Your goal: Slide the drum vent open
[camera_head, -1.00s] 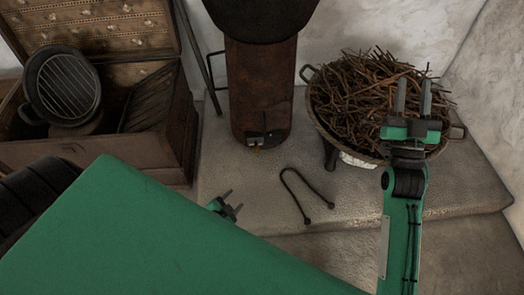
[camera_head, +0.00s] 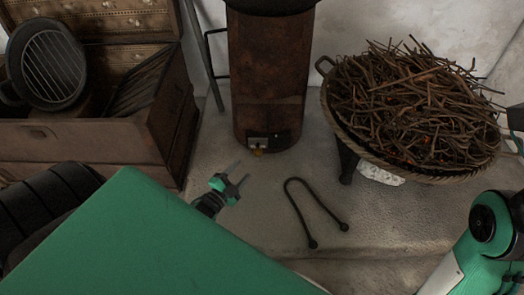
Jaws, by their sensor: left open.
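The rusty drum (camera_head: 268,85) stands upright at the top middle on the stone ledge. Low on its front is the vent, a small grey metal plate (camera_head: 257,142) with a brass-coloured knob (camera_head: 258,152) below it. A dark patch shows to the right of the plate. My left gripper (camera_head: 240,172) is open and empty, in front of the drum and below and left of the vent in the picture, apart from it. My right gripper (camera_head: 515,125) is partly cut off at the right edge, beside the basket; its fingers do not show clearly.
Bent iron tongs (camera_head: 292,205) lie on the stone ledge (camera_head: 375,220) in front of the drum. A basket of twigs (camera_head: 415,110) stands to the right. An open wooden chest (camera_head: 100,140) with a round grill pan (camera_head: 52,65) is at the left.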

